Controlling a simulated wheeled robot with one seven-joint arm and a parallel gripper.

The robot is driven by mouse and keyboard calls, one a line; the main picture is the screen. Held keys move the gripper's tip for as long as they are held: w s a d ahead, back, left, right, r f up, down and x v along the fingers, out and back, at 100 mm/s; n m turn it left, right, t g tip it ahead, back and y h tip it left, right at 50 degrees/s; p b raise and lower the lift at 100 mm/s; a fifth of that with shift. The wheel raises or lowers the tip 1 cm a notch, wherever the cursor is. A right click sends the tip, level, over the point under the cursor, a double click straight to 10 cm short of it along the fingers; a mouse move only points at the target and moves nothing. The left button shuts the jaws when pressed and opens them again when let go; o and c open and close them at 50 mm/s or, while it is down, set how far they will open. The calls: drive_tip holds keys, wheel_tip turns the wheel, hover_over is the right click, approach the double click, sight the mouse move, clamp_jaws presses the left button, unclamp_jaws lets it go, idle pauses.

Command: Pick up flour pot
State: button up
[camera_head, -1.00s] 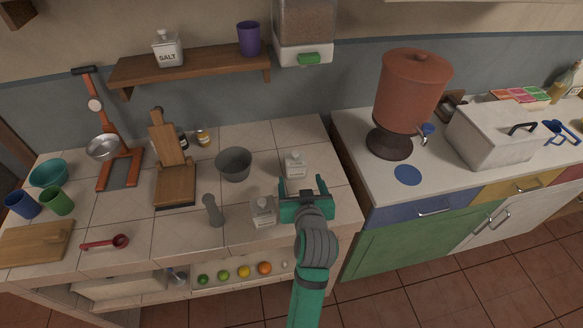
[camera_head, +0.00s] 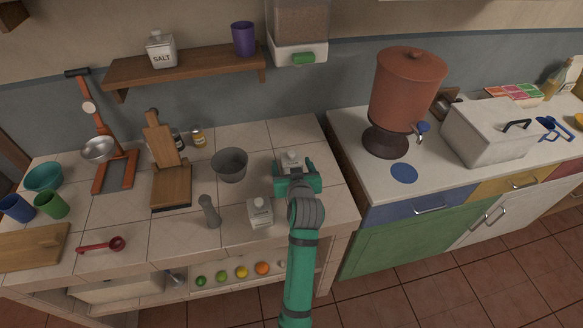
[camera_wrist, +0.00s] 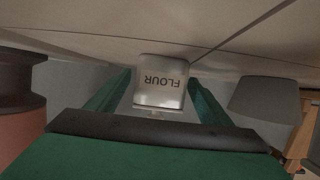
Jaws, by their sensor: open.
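The flour pot (camera_wrist: 160,82) is a small white pot marked FLOUR, upside down in the wrist view and between my two open fingers. In the head view the flour pot (camera_head: 291,160) stands on the tiled counter, partly hidden behind my gripper (camera_head: 294,170). In the wrist view my gripper (camera_wrist: 158,100) has a green finger on each side of the pot. I cannot tell whether either finger touches it.
A similar white pot (camera_head: 260,212) stands in front, left of my arm. A grey bowl (camera_head: 230,165) is left of the flour pot, and a grey mill (camera_head: 209,211) stands nearer the front. A red-brown dispenser (camera_head: 404,90) stands on the right counter.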

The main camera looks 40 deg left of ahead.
drive_tip(key=shift+w+a+f, duration=0.1)
drive_tip(key=shift+w+a, duration=0.05)
drive_tip(key=shift+w, duration=0.05)
drive_tip(key=c, duration=1.2)
drive_tip(key=shift+c, duration=0.6)
